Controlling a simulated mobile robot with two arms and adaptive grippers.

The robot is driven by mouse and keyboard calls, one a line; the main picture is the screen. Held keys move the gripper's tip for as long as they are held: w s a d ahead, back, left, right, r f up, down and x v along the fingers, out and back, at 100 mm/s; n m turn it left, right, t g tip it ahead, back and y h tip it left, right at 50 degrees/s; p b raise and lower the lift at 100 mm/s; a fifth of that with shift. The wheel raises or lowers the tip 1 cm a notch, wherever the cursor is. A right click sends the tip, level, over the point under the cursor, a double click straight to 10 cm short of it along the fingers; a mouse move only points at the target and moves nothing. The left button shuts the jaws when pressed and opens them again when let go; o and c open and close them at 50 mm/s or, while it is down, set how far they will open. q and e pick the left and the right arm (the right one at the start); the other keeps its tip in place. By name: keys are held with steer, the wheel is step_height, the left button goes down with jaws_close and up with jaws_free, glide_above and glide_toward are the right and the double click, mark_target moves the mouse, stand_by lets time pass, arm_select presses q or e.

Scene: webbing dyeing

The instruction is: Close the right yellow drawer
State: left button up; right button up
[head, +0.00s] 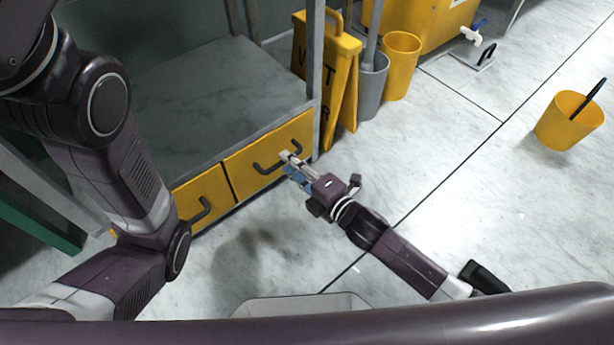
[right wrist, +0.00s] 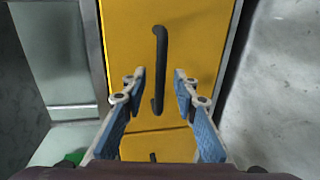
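The right yellow drawer (head: 243,174) is the right one of two side by side under the grey shelf. Its front looks about level with the left yellow drawer (head: 203,190); any small gap is too fine to tell. Its dark bar handle (head: 268,170) is partly behind my right gripper (head: 287,160). In the right wrist view the drawer front (right wrist: 200,45) fills the middle. There my right gripper (right wrist: 159,75) is open, one finger on each side of the handle (right wrist: 159,60), with gaps on both sides. My left arm shows, but its gripper is out of view.
A yellow folding sign (head: 335,75) stands right beside the unit, with a grey bucket (head: 371,88) and a yellow bin (head: 400,70) behind. A yellow bucket (head: 566,125) stands far right. The floor (head: 430,170) between is clear.

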steer(key=v, duration=0.9)
